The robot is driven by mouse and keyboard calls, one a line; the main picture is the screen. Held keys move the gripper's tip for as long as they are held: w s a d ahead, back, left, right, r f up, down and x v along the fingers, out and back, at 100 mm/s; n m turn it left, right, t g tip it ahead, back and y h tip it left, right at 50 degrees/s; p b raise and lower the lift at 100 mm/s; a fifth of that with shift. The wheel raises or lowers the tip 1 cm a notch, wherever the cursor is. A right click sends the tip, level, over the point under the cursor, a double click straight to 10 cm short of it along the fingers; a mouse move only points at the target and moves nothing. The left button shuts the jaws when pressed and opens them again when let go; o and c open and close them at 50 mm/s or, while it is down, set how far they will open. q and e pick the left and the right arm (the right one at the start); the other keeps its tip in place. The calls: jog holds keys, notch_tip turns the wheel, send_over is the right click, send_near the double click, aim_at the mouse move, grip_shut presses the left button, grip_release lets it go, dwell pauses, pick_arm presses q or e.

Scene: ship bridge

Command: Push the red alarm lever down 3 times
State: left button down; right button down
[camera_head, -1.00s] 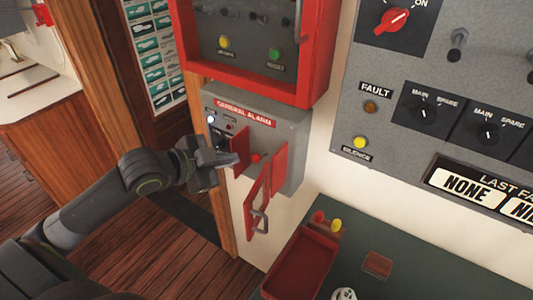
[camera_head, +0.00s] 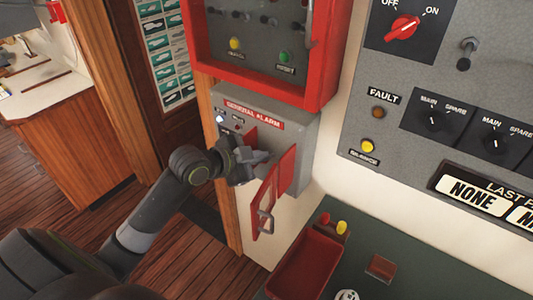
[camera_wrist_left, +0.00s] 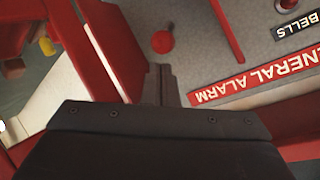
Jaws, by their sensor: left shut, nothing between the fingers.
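The grey general alarm box (camera_head: 305,125) hangs on the wall with its red doors (camera_head: 282,175) swung open. My left gripper (camera_head: 265,158) is shut and empty, in front of the box between the doors. In the left wrist view my shut fingertips (camera_wrist_left: 160,78) point at a round red knob (camera_wrist_left: 163,42), which appears to be the end of the alarm lever. A small gap shows between the fingertips and the knob in that view. In the head view the gripper hides the knob. My right gripper is out of view.
A red-framed panel (camera_head: 328,85) sits just above the alarm box. A red tray (camera_head: 305,262) lies on the dark green desk below it. A grey switch panel (camera_head: 365,140) fills the right. The open doors stand close beside the gripper.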

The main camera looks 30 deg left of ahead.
pick_arm(q)
jog(key=shift+x, duration=1.3)
